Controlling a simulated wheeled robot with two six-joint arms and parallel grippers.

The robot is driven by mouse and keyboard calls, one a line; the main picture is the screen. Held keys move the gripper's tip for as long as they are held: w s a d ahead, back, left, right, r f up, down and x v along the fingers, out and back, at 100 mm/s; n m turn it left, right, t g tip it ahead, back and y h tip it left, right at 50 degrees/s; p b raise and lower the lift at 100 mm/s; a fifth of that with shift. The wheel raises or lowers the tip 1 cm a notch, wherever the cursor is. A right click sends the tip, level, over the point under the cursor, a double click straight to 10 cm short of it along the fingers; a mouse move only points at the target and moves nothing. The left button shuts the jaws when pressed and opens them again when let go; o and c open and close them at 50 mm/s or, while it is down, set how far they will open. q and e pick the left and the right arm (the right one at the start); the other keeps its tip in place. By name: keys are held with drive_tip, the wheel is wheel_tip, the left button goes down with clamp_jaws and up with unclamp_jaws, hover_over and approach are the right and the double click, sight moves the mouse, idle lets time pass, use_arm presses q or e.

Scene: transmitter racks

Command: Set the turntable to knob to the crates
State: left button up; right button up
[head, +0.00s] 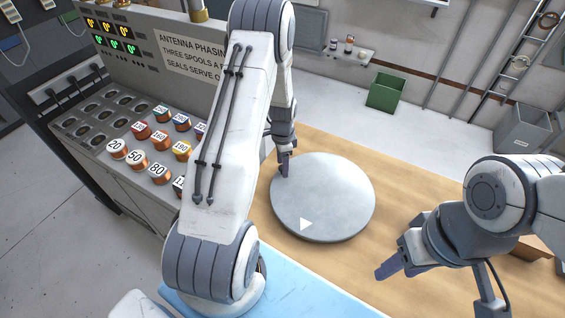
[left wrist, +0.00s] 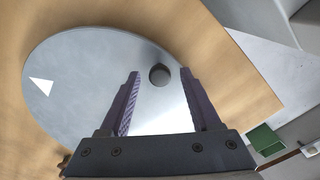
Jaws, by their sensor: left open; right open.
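The round grey turntable (head: 335,205) lies on the wooden bench, with a white triangle mark (head: 306,224) near its front edge. In the left wrist view the turntable (left wrist: 75,90) shows the triangle (left wrist: 41,86) on the left and a dark round knob (left wrist: 159,75) towards the opposite side. My left gripper (head: 284,166) is over the turntable's far-left edge; in the wrist view its open fingers (left wrist: 160,88) lie on either side of the knob, contact not visible. The knob is hidden in the head view. My right gripper (head: 390,268) is open and empty, right of the turntable.
Numbered copper spools (head: 136,157) sit in a console on the left, under a sign (head: 190,55). A green crate (head: 386,92) and a grey bin (head: 522,130) stand beyond the bench. A blue mat (head: 290,285) lies in front.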

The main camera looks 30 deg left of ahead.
use_arm(q)
drive_tip(key=shift+f, duration=0.1)
clamp_jaws()
idle(1.4)
